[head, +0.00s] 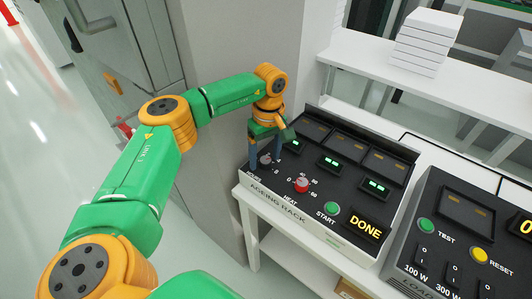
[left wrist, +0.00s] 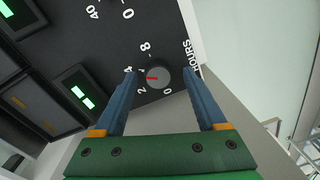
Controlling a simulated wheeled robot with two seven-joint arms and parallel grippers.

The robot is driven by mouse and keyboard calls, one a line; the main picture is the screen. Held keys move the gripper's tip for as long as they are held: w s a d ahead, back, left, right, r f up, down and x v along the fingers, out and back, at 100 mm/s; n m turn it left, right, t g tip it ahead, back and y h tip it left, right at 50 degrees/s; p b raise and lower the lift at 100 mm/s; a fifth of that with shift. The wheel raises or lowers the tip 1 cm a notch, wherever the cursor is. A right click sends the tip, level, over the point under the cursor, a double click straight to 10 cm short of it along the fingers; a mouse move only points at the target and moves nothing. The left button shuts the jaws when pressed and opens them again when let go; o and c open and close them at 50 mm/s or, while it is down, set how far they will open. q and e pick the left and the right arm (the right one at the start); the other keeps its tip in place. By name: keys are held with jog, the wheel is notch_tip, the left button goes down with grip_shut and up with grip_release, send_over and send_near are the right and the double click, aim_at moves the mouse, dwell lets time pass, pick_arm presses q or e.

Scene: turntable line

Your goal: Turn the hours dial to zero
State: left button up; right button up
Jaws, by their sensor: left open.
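The hours dial (head: 265,160) is a small grey knob at the left front corner of the ageing rack panel (head: 290,207). In the left wrist view the dial (left wrist: 161,77) has a red pointer mark aimed left, between the 2 and the 4; the 0 is at its lower right. My left gripper (head: 266,163) is over the dial, fingers pointing down. In the left wrist view the open blue fingers (left wrist: 160,76) stand on either side of the knob, with a gap on both sides. My right gripper is not in view.
The red heat dial (head: 302,185) is close on the right. Beyond it are the green start button (head: 332,209) and a display reading DONE (head: 366,226). Lit green displays (head: 330,163) line the panel behind. A second console (head: 450,235) stands at the right.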

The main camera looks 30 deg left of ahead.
pick_arm(q)
jog(key=shift+w+f, duration=0.2)
jog(key=shift+w, duration=0.05)
jog(key=shift+s, duration=0.15)
jog(key=c, duration=0.5)
grip_shut()
